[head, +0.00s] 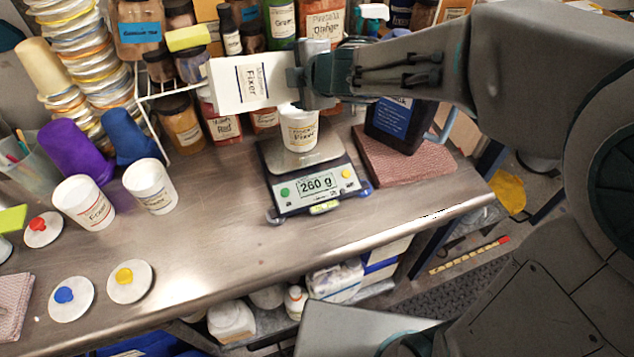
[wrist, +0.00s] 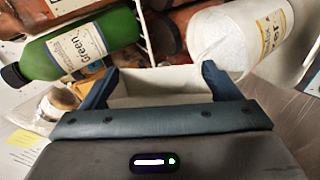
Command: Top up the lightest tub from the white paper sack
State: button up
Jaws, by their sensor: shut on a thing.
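My gripper (head: 299,80) is shut on the white paper sack (head: 226,86), labelled Fixer. The sack lies tipped on its side in the air, over and to the left of a white tub (head: 299,134) with a yellow-marked label. That tub stands upright on the scale (head: 313,185), which reads 260 g. In the wrist view the sack (wrist: 160,88) sits between the fingers and the tub (wrist: 240,38) is at upper right. I cannot see any powder falling. Two more open tubs stand at left: a red-marked one (head: 84,203) and another (head: 150,187).
Lids with red (head: 43,229), blue (head: 71,298) and yellow (head: 130,281) knobs lie at the left front. Jars and bottles crowd the back, including a green bottle (wrist: 82,45). A dark bottle (head: 400,124) stands on a red-brown block (head: 405,163). The counter's front middle is clear.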

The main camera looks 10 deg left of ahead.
jog(key=shift+r, duration=0.1)
dwell(0.5)
jog(key=shift+s+a+r+n+t+h+b, duration=0.2)
jog(key=shift+s+a+r+n+t+h, duration=0.1)
jog(key=shift+r+n+h, duration=0.1)
jog(key=shift+s+a+r+n+t+h+b, duration=0.2)
jog(key=shift+r+n+t+h, duration=0.1)
jog(key=shift+n, duration=0.1)
jog(key=shift+w, duration=0.1)
jog(key=shift+n+t+h, duration=0.6)
jog(key=shift+n, duration=0.3)
jog(key=r+p, duration=0.2)
jog(key=r, duration=0.1)
jog(key=a+r+p, duration=0.1)
jog(key=r, duration=0.1)
jog(key=shift+s+r, duration=0.25)
jog(key=shift+s, duration=0.15)
jog(key=shift+r, duration=0.1)
